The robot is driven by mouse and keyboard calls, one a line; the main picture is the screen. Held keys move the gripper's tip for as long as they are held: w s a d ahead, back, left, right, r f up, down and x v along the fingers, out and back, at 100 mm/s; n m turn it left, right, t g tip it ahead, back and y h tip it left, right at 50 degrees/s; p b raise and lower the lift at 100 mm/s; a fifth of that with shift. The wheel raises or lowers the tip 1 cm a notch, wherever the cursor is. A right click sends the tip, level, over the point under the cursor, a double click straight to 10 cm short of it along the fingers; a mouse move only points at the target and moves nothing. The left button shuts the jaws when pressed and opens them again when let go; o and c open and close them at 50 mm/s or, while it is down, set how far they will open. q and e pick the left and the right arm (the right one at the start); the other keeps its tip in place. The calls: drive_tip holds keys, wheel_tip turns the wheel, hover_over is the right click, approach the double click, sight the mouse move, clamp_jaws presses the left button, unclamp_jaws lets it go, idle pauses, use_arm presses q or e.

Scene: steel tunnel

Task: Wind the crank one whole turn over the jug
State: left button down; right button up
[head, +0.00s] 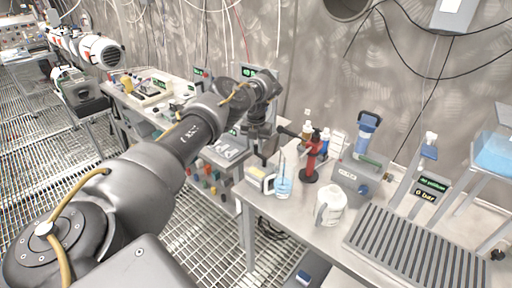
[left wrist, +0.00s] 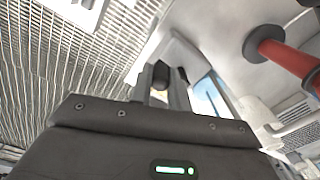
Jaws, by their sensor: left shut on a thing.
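A red hand-cranked stand (head: 312,158) with a round dark base stands on the steel bench; its red post shows in the left wrist view (left wrist: 292,62). A dark crank arm (head: 290,131) reaches left from its top. My left gripper (head: 264,146) is at the left of the stand. In the left wrist view its fingers (left wrist: 163,88) are shut on a black knob (left wrist: 170,76), seemingly the crank's grip. A clear jug with blue liquid (head: 283,187) stands below, left of the stand. My right gripper is not in view.
A white jug (head: 330,205) stands on the bench in front of the red stand. A white box (head: 260,180) is beside the clear jug. Small bottles (head: 324,140) stand behind, and a slatted grate (head: 415,250) lies at the right. The grated floor at left is open.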

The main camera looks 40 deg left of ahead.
use_arm(q)
drive_tip(key=c, duration=1.3)
unclamp_jaws()
drive_tip(key=shift+r, duration=0.1)
drive_tip(key=shift+r, duration=0.3)
wheel_tip(320, 180, up, 10)
drive_tip(key=shift+r, duration=0.1)
